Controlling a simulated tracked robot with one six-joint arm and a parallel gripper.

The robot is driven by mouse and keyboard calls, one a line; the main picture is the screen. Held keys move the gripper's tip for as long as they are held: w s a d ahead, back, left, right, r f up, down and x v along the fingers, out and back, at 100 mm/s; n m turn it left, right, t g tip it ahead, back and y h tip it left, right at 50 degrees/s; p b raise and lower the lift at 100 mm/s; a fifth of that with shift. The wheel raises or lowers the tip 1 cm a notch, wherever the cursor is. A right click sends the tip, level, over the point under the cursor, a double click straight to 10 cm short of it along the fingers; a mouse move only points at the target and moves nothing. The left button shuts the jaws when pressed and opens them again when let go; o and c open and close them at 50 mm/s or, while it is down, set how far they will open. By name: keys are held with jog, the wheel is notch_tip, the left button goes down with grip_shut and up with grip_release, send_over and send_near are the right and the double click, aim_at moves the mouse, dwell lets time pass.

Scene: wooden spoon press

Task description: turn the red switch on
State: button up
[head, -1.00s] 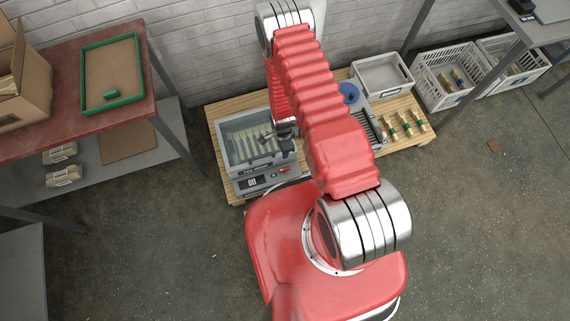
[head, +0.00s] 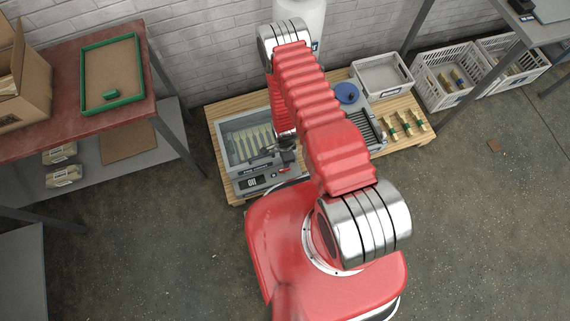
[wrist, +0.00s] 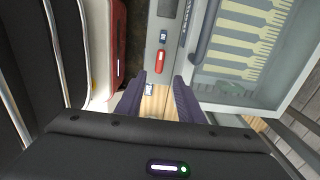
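The red switch (wrist: 160,62) is on the grey front panel of the press, next to a small blue button (wrist: 163,35). In the head view the red switch (head: 284,170) lies right of the display (head: 251,182), which appears to read off. My gripper (wrist: 160,77) is open and empty. Its two dark fingers lie on either side of the switch's line in the wrist view, with the switch showing just past the tips. In the head view my gripper (head: 270,154) is over the press's front right; contact cannot be told.
The press (head: 232,160) has a clear lid over several wooden spoon shapes and stands on a wooden pallet (head: 408,146). A grey bin (head: 382,77), a blue round object (head: 346,93) and several spoon bundles are to the right. A red-topped table (head: 60,130) stands left.

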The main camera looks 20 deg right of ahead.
aim_at(284, 169)
jog(key=shift+f, duration=5.65)
jog(key=shift+c, duration=0.3)
grip_shut()
jog(key=shift+d, duration=0.15)
